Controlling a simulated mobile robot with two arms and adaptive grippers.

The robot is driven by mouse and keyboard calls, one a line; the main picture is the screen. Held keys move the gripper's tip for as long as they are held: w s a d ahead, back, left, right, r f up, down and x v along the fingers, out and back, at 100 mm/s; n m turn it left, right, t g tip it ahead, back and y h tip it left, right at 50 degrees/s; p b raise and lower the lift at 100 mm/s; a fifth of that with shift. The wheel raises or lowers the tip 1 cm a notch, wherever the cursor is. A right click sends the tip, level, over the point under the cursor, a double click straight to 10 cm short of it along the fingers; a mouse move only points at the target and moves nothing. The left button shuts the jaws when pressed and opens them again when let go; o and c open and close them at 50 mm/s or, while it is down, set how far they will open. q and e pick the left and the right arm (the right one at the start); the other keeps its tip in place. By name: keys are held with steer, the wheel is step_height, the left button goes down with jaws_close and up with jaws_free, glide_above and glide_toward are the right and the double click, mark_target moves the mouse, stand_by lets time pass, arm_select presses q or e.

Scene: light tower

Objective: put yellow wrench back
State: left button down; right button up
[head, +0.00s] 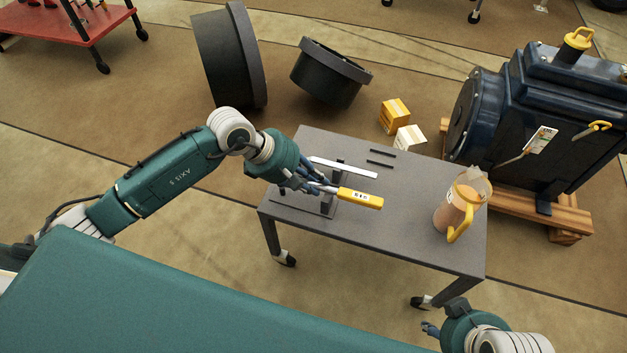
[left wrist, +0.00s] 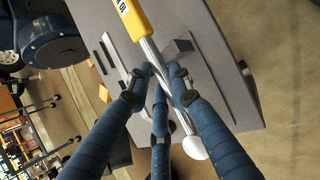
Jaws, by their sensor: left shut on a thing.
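The yellow wrench (head: 360,198) has a yellow handle with dark lettering and a silver shaft. My left gripper (head: 322,187) is shut on its shaft, above the left part of the grey table (head: 400,232). In the left wrist view the wrench (left wrist: 150,52) runs diagonally between the fingers of my left gripper (left wrist: 163,82), with a rounded pale end lower right. A dark upright holder (head: 328,203) stands on the table under the wrench; I cannot tell whether they touch. My right gripper (head: 430,328) is at the bottom right, apart from the table; its fingers are mostly cut off or hidden.
A light flat bar (head: 343,168) and dark short strips (head: 381,158) lie farther back on the table. A jug with a yellow handle (head: 458,208) stands at the right end. A dark blue machine (head: 540,110) on wooden blocks stands beyond. The table's middle front is clear.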

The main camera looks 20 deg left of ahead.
steer(key=shift+w, duration=0.1)
arm_select(q)
steer(key=shift+w+f, duration=0.1)
steer(key=shift+f, duration=0.1)
steer(key=shift+f+b, duration=0.15)
steer(key=shift+b, duration=0.2)
steer(key=shift+f+b, duration=1.05)
steer(key=shift+f, duration=0.05)
steer(key=c, duration=1.9)
jaws_free()
steer(key=o, duration=0.4)
arm_select(e)
steer(key=w+a+r+t+y, duration=0.1)
steer(key=w+a+r+t, duration=0.1)
steer(key=w, duration=0.5)
steer(key=w+a+r+t+y, duration=0.1)
steer(key=w+a+r+t, duration=0.1)
steer(key=w+r+t, duration=0.3)
steer(key=shift+w+a+r, duration=0.3)
steer(key=shift+w+a, duration=0.1)
steer(key=shift+w, duration=0.8)
arm_select(q)
steer(key=shift+f, duration=0.1)
